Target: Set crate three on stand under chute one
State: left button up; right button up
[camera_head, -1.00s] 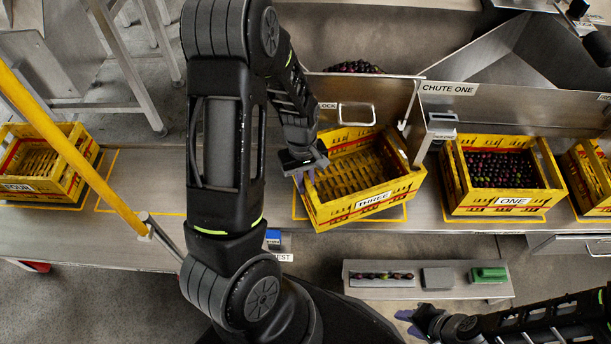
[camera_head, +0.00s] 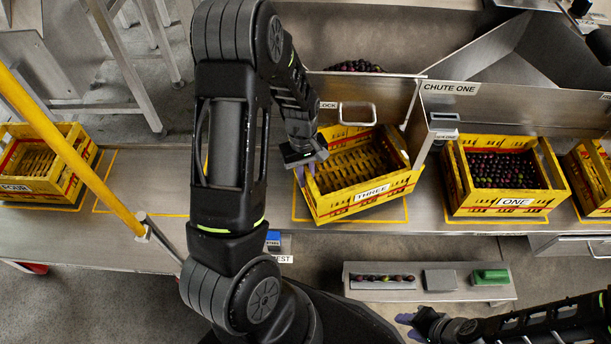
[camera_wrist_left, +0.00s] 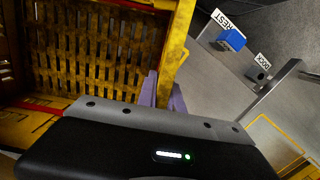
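Yellow crate three (camera_head: 372,192) is empty and sits turned askew over a yellow outlined place on the metal bench, left of crate one. My left gripper (camera_head: 306,170) is at its left wall. In the left wrist view my left gripper (camera_wrist_left: 164,92) has one purple finger on each side of the crate's yellow wall (camera_wrist_left: 181,45), closed on it. Chute one (camera_head: 450,88) is labelled at the back. Crate one (camera_head: 515,202), full of dark fruit, stands in front of it. My right gripper (camera_head: 408,325) is open and empty at the lower right.
Crate four (camera_head: 17,188) stands at the far left and another yellow crate (camera_head: 590,180) at the right edge. A small shelf (camera_head: 430,293) with a fruit row, a grey block and a green block is in front. A yellow post (camera_head: 75,155) crosses the left side. The bench between is clear.

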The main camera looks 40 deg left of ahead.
pick_arm(q)
jog(key=o, duration=0.5)
jog(key=shift+c, duration=0.2)
jog(key=r+p, duration=0.1)
jog(key=r, duration=0.3)
jog(key=r+p, duration=0.1)
jog(key=r, duration=0.3)
jog(key=a+r+p, duration=0.1)
jog(key=r, duration=0.3)
jog(key=shift+w+a+r+p, duration=0.1)
jog(key=shift+w+r+p, duration=0.05)
jog(key=shift+w+p, duration=0.2)
